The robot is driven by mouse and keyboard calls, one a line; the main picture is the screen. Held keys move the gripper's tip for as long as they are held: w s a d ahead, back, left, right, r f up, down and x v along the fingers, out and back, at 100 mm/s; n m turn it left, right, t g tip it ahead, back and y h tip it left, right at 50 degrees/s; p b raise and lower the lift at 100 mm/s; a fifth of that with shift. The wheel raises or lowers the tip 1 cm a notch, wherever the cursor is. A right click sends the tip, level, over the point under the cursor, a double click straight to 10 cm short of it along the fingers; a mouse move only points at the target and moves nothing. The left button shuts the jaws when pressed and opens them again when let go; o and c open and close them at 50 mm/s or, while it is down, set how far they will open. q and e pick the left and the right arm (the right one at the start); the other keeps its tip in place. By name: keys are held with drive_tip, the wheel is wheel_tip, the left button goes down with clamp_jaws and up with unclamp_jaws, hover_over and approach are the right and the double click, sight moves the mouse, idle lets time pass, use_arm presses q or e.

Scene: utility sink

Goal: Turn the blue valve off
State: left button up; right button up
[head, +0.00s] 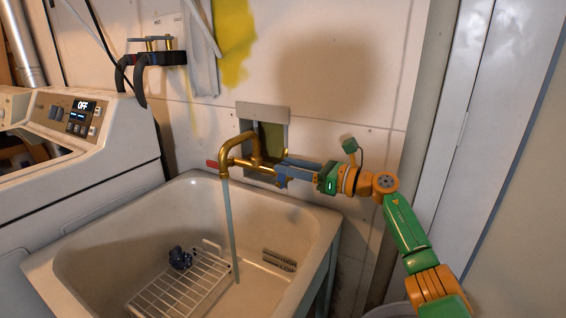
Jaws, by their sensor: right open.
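The brass faucet (236,150) sticks out of the wall above the sink, and a stream of water (231,235) runs from its spout. A red handle (212,163) is on its left side. The blue valve (281,181) is on its right side, partly covered by my gripper. My right gripper (284,170) reaches in from the right with open fingers at the blue valve. Whether the fingers touch it or only surround it, I cannot tell. My left gripper is out of view.
The white utility sink (323,222) stands below, with a wire rack (165,293) and a dark blue object (181,258) inside. A washing machine (110,150) with an OFF display is at the left. A wall recess with a metal frame (262,110) is behind the faucet.

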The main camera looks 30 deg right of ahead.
drive_tip(key=shift+x, duration=1.1)
clamp_jaws()
drive_tip(key=f+t+b, duration=0.1)
drive_tip(key=b, duration=0.3)
drive_tip(key=s+f+t+y+b, duration=0.1)
drive_tip(key=b, duration=0.3)
drive_tip(key=shift+d, duration=0.3)
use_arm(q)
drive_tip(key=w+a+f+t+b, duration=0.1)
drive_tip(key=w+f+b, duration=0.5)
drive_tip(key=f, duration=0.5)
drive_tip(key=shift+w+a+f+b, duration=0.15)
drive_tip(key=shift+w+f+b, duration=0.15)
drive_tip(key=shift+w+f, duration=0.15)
use_arm(e)
drive_tip(key=t+y, duration=0.1)
drive_tip(key=s+r+t, duration=0.1)
drive_tip(key=shift+s+d+t+y, duration=0.1)
drive_tip(key=shift+d+t+y, duration=0.25)
drive_tip(key=shift+t+y, duration=0.05)
unclamp_jaws()
drive_tip(key=shift+f, duration=0.1)
